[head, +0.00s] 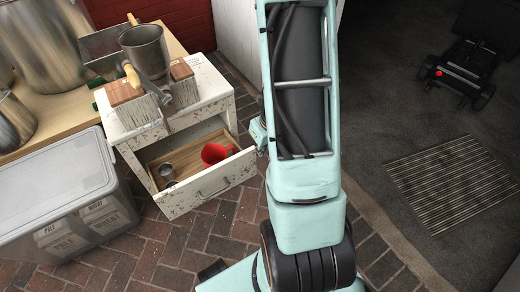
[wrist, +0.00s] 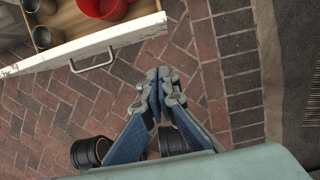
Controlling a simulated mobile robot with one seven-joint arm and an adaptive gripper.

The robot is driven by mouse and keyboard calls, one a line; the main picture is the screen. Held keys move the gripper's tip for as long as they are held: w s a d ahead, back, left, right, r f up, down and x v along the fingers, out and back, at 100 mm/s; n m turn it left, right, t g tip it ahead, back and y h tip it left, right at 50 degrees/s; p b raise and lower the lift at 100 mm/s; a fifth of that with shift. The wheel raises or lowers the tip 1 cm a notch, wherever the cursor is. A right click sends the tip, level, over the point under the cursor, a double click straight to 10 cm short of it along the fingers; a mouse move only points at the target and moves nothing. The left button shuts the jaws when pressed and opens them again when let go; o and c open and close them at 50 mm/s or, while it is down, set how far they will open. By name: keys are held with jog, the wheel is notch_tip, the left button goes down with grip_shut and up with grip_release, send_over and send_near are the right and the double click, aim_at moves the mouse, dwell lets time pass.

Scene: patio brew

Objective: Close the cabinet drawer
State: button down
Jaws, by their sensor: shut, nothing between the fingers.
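The white, worn cabinet (head: 133,158) stands left of centre in the head view. Its drawer (head: 212,190) is pulled out and holds a red cup (head: 214,153) and small metal cups (head: 166,172). In the wrist view the drawer front (wrist: 90,45) with its metal handle (wrist: 92,60) crosses the upper left. My gripper (wrist: 160,75) is shut and empty, its fingertips apart from the drawer front, below its right end in the picture. In the head view my arm hides most of the gripper.
Brushes (head: 129,100) and a metal pot (head: 146,50) stand on the cabinet top. A grey lidded bin (head: 50,190) is left of the cabinet. A wooden table (head: 62,108) with large pots is behind it. Brick floor (head: 215,225) in front of the drawer is clear.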

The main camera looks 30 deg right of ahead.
aim_at(253, 151)
jog(key=w+f+b, duration=0.1)
jog(key=f, duration=0.1)
jog(key=w+f+b, duration=0.1)
jog(key=w+f, duration=0.1)
jog(key=f, duration=0.1)
jog(key=w+f+b, duration=0.1)
jog(key=w+f, duration=0.1)
jog(key=shift+w+f, duration=0.1)
jog(key=shift+f, duration=0.2)
jog(key=shift+w+a+f, duration=0.1)
jog(key=shift+w, duration=0.3)
